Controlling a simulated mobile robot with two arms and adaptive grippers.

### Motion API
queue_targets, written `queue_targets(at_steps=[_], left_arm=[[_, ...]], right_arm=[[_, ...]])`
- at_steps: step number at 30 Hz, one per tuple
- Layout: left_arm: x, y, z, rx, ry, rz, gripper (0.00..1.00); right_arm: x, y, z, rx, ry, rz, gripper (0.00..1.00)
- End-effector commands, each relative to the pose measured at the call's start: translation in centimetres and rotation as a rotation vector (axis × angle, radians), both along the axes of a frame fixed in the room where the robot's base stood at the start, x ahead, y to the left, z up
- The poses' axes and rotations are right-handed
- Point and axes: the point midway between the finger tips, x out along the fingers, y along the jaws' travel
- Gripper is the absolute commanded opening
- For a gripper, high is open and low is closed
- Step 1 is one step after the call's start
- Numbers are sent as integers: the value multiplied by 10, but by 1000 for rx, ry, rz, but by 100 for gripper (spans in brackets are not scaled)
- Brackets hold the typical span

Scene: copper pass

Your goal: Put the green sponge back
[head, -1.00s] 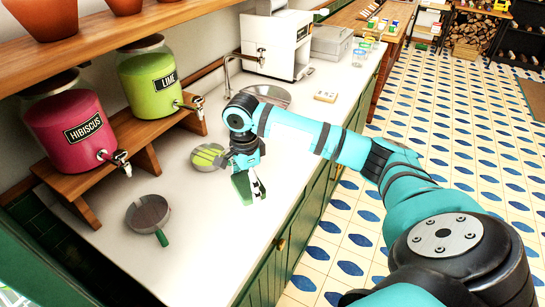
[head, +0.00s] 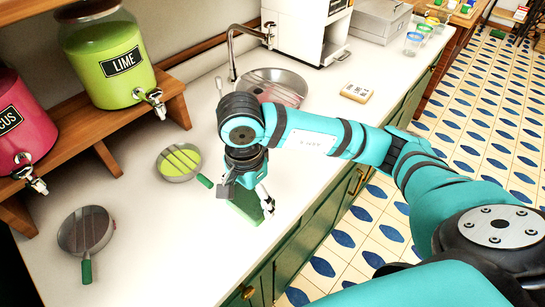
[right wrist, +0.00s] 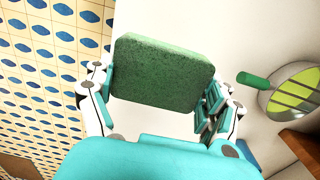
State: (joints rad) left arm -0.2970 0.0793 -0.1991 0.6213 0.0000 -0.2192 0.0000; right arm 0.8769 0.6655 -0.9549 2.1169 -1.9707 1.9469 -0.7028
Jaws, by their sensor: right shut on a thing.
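The green sponge (right wrist: 163,72) is a thick rounded block between the fingers of my right gripper (right wrist: 160,95) in the right wrist view. The fingers press on its two opposite sides. In the head view the sponge (head: 245,207) shows under my right gripper (head: 252,202), partly hidden by the fingers and wrist. It is over the white counter (head: 150,240) near the front edge. I cannot tell whether it touches the counter. My left gripper is not in view.
A round sink (head: 275,85) with a tap (head: 233,55) lies behind the gripper. A small tan block (head: 357,92) lies right of the sink. Drink dispensers (head: 110,65) stand on a wooden shelf.

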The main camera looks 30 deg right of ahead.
Motion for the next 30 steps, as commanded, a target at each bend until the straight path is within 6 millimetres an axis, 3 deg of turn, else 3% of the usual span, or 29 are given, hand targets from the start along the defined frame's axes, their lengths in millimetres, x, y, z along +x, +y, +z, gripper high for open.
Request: queue_targets(at_steps=[6,15,23,30], left_arm=[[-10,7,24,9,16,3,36],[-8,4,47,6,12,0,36],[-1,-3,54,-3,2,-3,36],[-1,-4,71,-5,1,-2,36]], right_arm=[[43,-40,0,-2,3,-12,51],[96,-87,-8,-1,2,-7,51],[109,-98,-16,0,2,-3,51],[108,-98,-45,0,3,-3,51]])
